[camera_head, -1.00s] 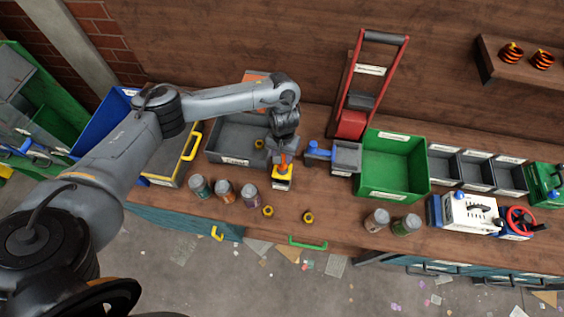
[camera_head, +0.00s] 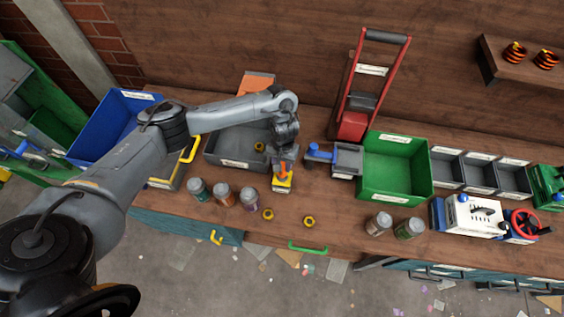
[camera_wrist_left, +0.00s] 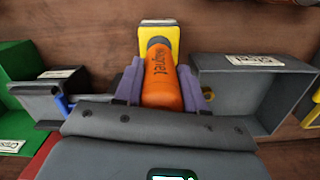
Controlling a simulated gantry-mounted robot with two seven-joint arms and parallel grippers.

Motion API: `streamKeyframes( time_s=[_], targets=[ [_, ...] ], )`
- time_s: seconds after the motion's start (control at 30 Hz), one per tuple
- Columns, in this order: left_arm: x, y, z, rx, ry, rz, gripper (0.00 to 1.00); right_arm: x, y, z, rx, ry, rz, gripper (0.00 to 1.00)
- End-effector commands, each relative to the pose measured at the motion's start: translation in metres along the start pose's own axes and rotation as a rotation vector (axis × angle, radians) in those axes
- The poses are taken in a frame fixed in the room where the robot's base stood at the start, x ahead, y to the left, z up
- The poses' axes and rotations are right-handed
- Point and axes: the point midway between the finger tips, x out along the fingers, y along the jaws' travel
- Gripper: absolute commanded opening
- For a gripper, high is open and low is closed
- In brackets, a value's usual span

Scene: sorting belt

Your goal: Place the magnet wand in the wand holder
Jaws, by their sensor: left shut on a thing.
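The magnet wand (camera_wrist_left: 162,80) has an orange handle marked "magnet" and a dark neck. It also shows as a small orange piece in the head view (camera_head: 284,166). My left gripper (camera_wrist_left: 162,98) is shut on the handle, one purple finger on each side; in the head view it (camera_head: 285,162) is above the bench. Past the wand's neck is a yellow block (camera_head: 282,183) with a pale label, also in the wrist view (camera_wrist_left: 158,30). My right gripper is not in view.
A grey bin (camera_head: 237,163) is left of the wand; a small grey box (camera_head: 346,160) with a blue piece and a green bin (camera_head: 395,195) are right. Jars (camera_head: 249,198) and yellow nuts (camera_head: 309,221) lie in front. Bench is clear around the nuts.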

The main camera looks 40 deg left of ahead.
Motion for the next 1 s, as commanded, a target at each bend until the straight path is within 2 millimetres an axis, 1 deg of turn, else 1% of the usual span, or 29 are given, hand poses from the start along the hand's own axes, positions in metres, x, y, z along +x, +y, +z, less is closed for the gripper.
streamKeyframes(
  time_s=[0.03, 0.07, 0.3, 0.33, 0.4, 0.5, 0.87, 0.97, 1.0],
  targets=[
    [0.003, 0.0, 0.001, 0.0, -0.002, -0.001, 0.03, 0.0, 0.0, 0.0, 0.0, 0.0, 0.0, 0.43],
    [0.004, 0.0, 0.001, 0.0, -0.002, -0.001, 0.0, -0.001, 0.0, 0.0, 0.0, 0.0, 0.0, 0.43],
    [0.012, -0.001, 0.002, -0.001, -0.003, -0.004, 0.0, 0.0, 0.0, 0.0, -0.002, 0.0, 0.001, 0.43],
    [0.013, -0.001, 0.002, -0.001, -0.005, -0.005, 0.41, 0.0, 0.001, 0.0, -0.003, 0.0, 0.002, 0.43],
    [0.013, -0.001, 0.002, -0.001, -0.005, -0.005, 0.52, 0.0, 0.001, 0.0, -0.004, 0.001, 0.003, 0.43],
    [0.012, -0.001, 0.002, -0.001, -0.004, -0.004, 0.65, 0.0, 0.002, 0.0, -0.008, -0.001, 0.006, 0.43],
    [0.006, -0.001, 0.001, 0.001, -0.002, -0.002, 0.65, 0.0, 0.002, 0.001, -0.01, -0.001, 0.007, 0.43],
    [-0.002, -0.001, 0.001, 0.0, 0.0, -0.001, 0.65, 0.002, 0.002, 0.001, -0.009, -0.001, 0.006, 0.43],
    [-0.01, -0.001, 0.001, 0.001, 0.001, -0.002, 0.65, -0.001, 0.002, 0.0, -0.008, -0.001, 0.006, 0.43]
  ],
)
